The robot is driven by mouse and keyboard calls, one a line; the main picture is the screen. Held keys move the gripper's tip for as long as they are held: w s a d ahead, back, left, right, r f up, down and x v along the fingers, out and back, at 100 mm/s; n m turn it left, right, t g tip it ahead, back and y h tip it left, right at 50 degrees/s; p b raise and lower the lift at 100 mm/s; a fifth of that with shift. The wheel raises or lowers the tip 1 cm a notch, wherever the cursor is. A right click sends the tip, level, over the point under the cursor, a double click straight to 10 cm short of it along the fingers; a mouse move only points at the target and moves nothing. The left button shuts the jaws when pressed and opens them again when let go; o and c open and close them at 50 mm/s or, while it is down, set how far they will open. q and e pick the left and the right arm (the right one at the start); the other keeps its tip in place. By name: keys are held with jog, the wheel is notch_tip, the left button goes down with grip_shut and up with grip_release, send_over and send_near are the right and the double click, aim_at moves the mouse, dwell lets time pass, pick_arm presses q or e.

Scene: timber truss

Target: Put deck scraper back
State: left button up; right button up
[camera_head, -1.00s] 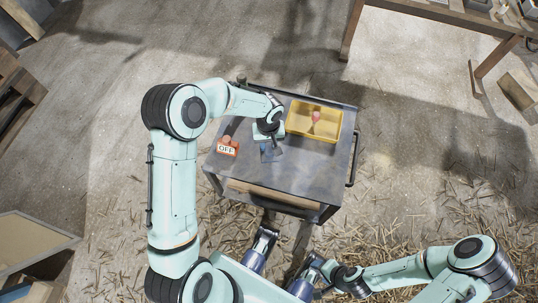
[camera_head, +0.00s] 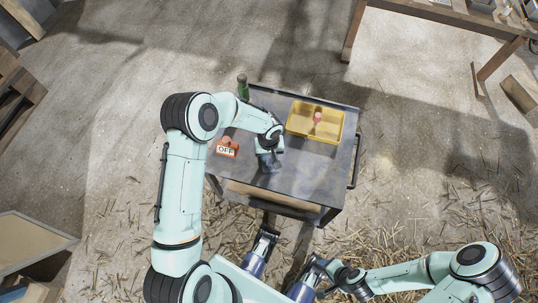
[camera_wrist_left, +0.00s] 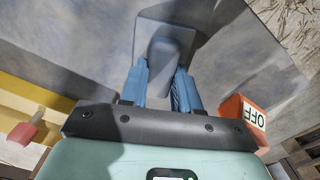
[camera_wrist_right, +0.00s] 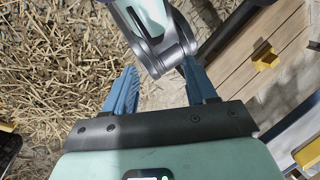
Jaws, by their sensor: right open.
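The deck scraper, as I take it, is a blue-grey piece with a flat square plate and a thick block-like handle (camera_wrist_left: 168,50) in the left wrist view. My left gripper (camera_wrist_left: 160,85) has a finger on either side of the handle, set closer than my right gripper's fingers, and looks shut on it. In the head view, my left gripper (camera_head: 268,160) is low over the middle of the grey cart top (camera_head: 312,180). Whether the plate touches the top I cannot tell. My right gripper (camera_wrist_right: 157,85) is open and empty, away from the cart.
A yellow tray (camera_head: 296,131) holding a pink-red piece (camera_head: 317,117) sits at the cart's back right. An orange OFF sign (camera_head: 227,149) stands at its left. A green bottle-like thing (camera_head: 242,86) is at the back left corner. The cart's front right is clear.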

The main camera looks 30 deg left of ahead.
aim_at(269, 157)
pick_arm(q)
jog(key=o, duration=0.4)
jog(key=shift+o, duration=0.2)
jog(key=shift+r, duration=0.1)
pick_arm(e)
jog(key=shift+r, duration=0.1)
